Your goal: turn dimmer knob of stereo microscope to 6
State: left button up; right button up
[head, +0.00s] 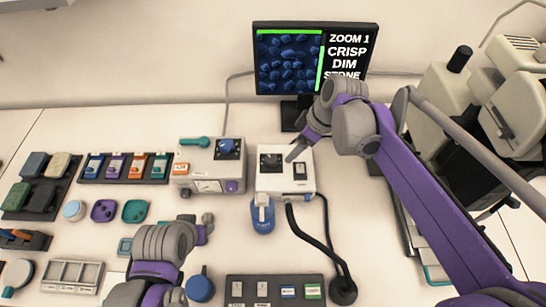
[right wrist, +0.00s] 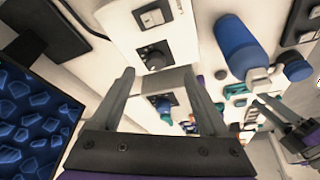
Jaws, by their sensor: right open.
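The white control box (head: 285,185) stands below the monitor in the head view. It carries a round black dimmer knob (head: 271,161) at its upper left and a dark switch (head: 299,171) at its right. My right gripper (head: 293,154) reaches down over the box's upper edge, close to the knob. In the right wrist view a black knob (right wrist: 155,58) shows just beyond the open, empty fingers (right wrist: 159,73), apart from them. The knob's setting is too small to read. My left gripper (head: 206,226) is low at left of centre, its fingers unclear.
The monitor (head: 315,60) reads ZOOM 1, CRISP, DIM, STONE. A beige box (head: 208,166) with a blue knob stands left of the control box. Large equipment (head: 450,110) fills the right.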

aim_at(272, 159)
jog(key=w+a+f, duration=0.1)
jog(key=a+f, duration=0.1)
jog(key=f, duration=0.1)
jog(key=w+a+f+n, duration=0.1)
jog(key=a+f, duration=0.1)
jog(key=f, duration=0.2)
jog(key=w+a+f+n, duration=0.1)
jog(key=a+f, duration=0.1)
jog(key=f, duration=0.1)
jog(key=shift+w+f+g+y+b, duration=0.25)
jog(key=shift+w+g+y+b, duration=0.05)
jog(key=shift+w+b, duration=0.1)
grip_shut()
